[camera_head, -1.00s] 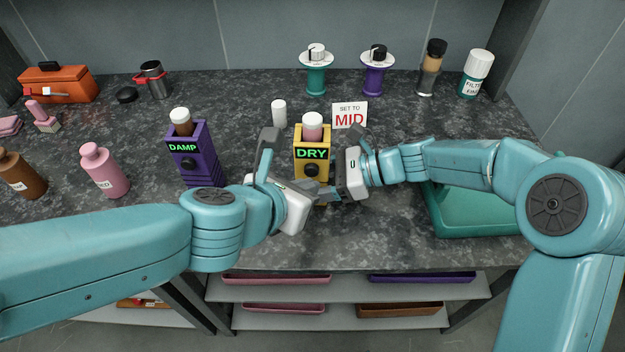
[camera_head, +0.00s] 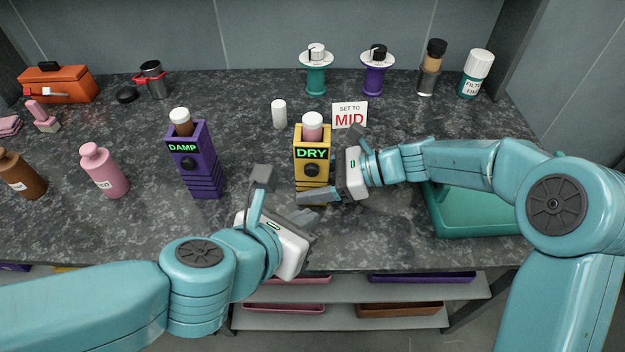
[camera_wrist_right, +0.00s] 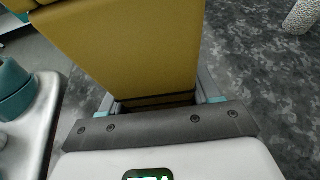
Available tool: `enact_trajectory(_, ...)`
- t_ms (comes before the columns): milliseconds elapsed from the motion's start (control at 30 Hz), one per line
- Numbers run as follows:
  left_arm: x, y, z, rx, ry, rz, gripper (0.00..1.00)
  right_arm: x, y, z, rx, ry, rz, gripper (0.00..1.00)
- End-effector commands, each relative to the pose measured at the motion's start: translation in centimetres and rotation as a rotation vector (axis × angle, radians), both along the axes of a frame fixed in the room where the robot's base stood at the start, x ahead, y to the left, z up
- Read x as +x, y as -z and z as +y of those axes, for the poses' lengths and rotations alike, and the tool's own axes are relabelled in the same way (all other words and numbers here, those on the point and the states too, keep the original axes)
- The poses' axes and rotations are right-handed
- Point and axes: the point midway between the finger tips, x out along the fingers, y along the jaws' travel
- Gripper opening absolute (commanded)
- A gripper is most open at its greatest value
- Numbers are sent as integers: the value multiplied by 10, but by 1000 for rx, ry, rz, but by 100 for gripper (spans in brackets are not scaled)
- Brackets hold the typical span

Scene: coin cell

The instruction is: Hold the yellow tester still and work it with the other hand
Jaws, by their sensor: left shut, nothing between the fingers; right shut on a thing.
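The yellow tester (camera_head: 299,172) stands upright on the dark counter. Its display reads DRY in green, a dark knob (camera_head: 311,170) is on its front, and a white-capped bottle (camera_head: 312,125) sits in its top. My right gripper (camera_head: 327,166) is shut on the tester from the right, one finger crossing low in front. The tester's yellow body (camera_wrist_right: 140,45) fills the middle of the right wrist view. My left gripper (camera_head: 289,193) is shut and empty, lower left of the tester and apart from it. A card (camera_head: 349,115) behind the tester reads SET TO MID.
A purple tester (camera_head: 204,178) reading DAMP stands to the left. A small white cylinder (camera_head: 279,114) stands behind the yellow tester. A green tray (camera_head: 440,222) lies to the right under my right arm. The counter between the two testers is clear.

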Motion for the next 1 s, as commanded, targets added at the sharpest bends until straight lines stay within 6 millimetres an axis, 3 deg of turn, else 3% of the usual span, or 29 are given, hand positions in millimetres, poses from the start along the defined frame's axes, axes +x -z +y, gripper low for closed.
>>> enact_trajectory(400, 0, 0, 0, 0, 0, 0, 0, 0, -1, 0, 1, 1, -1, 24)
enact_trajectory(433, 0, 0, 0, 0, 0, 0, 0, 0, 0, 0, 0, 1, -1, 68)
enact_trajectory(500, 0, 0, 0, 0, 0, 0, 0, 0, 0, 0, 0, 1, -1, 91)
enact_trajectory(833, 0, 0, 0, 0, 0, 0, 0, 0, -1, -2, 0, 1, 0, 92)
enact_trajectory(1000, 0, 0, 0, 0, 0, 0, 0, 0, -11, -26, 0, 5, -3, 92)
